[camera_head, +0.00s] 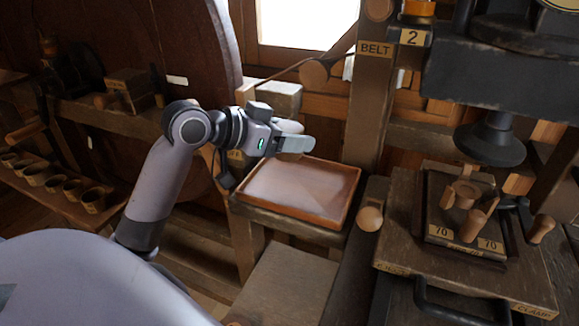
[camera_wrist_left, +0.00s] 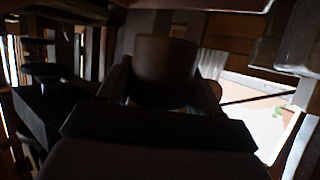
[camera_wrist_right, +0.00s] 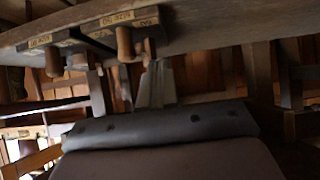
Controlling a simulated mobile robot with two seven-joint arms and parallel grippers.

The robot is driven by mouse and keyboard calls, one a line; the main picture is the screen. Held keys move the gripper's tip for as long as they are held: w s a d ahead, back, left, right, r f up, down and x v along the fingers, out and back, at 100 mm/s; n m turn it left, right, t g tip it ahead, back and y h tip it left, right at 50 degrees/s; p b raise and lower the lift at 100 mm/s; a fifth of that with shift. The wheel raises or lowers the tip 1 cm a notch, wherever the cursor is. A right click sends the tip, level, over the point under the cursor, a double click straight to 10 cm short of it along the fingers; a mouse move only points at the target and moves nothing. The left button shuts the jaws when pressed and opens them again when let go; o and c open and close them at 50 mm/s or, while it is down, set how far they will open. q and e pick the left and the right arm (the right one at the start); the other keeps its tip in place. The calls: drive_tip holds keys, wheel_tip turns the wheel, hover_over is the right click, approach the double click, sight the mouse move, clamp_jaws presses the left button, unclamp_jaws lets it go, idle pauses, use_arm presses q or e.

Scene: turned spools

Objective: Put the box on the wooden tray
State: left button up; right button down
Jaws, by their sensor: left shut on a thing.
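My left gripper (camera_head: 295,143) reaches in from the left and is shut on the box (camera_wrist_left: 165,65), which shows as a dark, brownish block between its two fingers in the left wrist view. In the head view the fingers and arm hide most of the box. The gripper is in the air, over the back edge of the wooden tray (camera_head: 350,198). The tray has an orange-brown rim and a pale floor, and nothing shows on that floor. My right gripper (camera_wrist_right: 156,85) shows only in the right wrist view, its fingers close together with nothing seen between them.
A pale grey block (camera_head: 280,97) stands behind my left gripper. A post marked BELT (camera_head: 372,100) rises behind the tray's right side. A clamp press (camera_head: 490,135) with a wooden bench stands at the right. A shelf with several small cups (camera_head: 62,188) is at the left.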

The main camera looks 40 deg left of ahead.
use_arm(q)
drive_tip(key=shift+f+b, duration=0.4)
drive_tip(key=shift+f, duration=2.8)
drive_tip(key=shift+f, duration=0.15)
drive_tip(key=o, duration=1.2)
drive_tip(key=shift+c, duration=0.2)
